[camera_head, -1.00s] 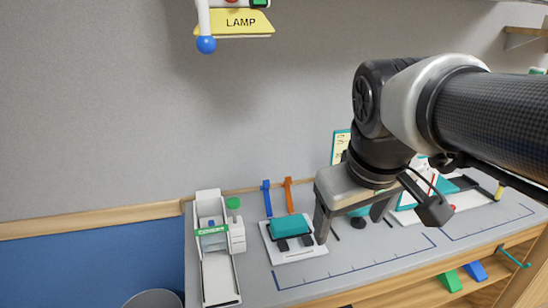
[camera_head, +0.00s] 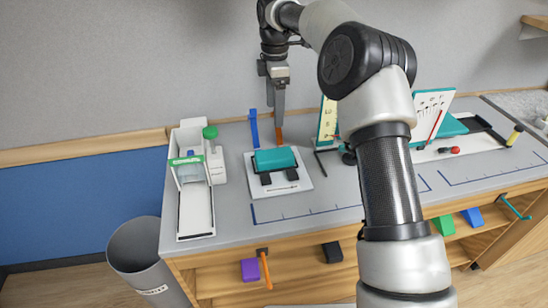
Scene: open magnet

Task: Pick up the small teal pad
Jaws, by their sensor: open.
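A teal pad (camera_head: 275,160) lies on a small white board (camera_head: 305,180) on the grey bench top, with two black blocks at its front edge. My gripper (camera_head: 278,112) is above and just behind the pad, fingers pointing down. It is seen nearly edge-on and is open and empty. It looks apart from the pad; its exact height is hard to tell. A larger teal piece (camera_head: 453,126) is at the right on another white board; I cannot tell if it is a pad.
A panel (camera_head: 327,120) stands to the right. A grey bin (camera_head: 150,258) is on the floor at left.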

